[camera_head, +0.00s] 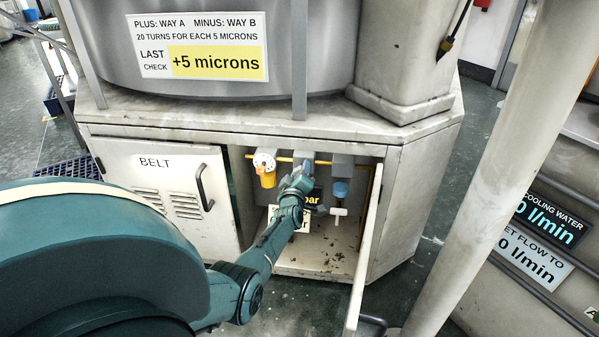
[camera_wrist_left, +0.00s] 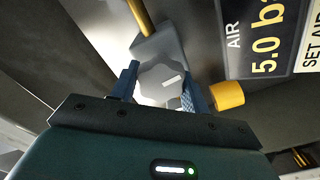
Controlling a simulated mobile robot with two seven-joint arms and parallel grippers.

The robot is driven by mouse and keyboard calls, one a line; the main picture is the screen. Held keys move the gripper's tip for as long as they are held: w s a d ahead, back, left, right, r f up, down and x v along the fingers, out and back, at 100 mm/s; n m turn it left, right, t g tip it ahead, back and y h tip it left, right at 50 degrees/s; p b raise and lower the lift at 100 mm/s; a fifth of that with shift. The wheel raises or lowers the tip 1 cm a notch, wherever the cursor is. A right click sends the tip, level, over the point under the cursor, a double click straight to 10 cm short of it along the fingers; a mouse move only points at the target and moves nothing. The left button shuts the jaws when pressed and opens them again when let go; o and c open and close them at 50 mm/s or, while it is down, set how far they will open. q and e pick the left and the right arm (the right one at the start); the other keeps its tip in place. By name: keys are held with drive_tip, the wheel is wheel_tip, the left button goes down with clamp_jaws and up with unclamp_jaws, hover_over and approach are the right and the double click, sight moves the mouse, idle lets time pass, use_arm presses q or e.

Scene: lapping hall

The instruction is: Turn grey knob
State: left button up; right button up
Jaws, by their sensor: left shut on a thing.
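The grey knob (camera_wrist_left: 158,80) shows in the left wrist view as a lobed grey disc with a pale mark on its face. It sits against a grey block on a yellow pipe. My left gripper (camera_wrist_left: 158,88) has one blue finger on each side of the knob and is shut on it. In the head view my left gripper (camera_head: 304,176) reaches into the open cabinet (camera_head: 318,256), and it hides the knob there. My right gripper is not in view.
A yellow-bodied unit with a white dial (camera_head: 266,168) hangs left of my gripper; a blue-bowled unit (camera_head: 340,187) hangs right. An AIR display (camera_wrist_left: 262,35) reads about 5.0. The open cabinet door (camera_head: 364,245) stands to the right, the closed BELT door (camera_head: 160,185) left.

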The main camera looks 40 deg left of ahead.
use_arm(q)
drive_tip(key=m, duration=0.3)
drive_tip(key=shift+r+m+p, duration=0.15)
drive_tip(key=shift+m+p, duration=0.15)
drive_tip(key=m, duration=0.3)
drive_tip(key=shift+d+m, duration=0.1)
drive_tip(key=shift+m, duration=0.2)
drive_tip(key=shift+w+m, duration=0.1)
drive_tip(key=shift+m, duration=1.5)
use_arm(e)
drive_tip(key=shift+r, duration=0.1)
use_arm(q)
drive_tip(key=shift+d, duration=0.1)
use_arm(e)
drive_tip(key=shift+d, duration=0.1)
use_arm(q)
drive_tip(key=o, duration=1)
drive_tip(key=shift+m+p, duration=0.3)
drive_tip(key=shift+p, duration=0.1)
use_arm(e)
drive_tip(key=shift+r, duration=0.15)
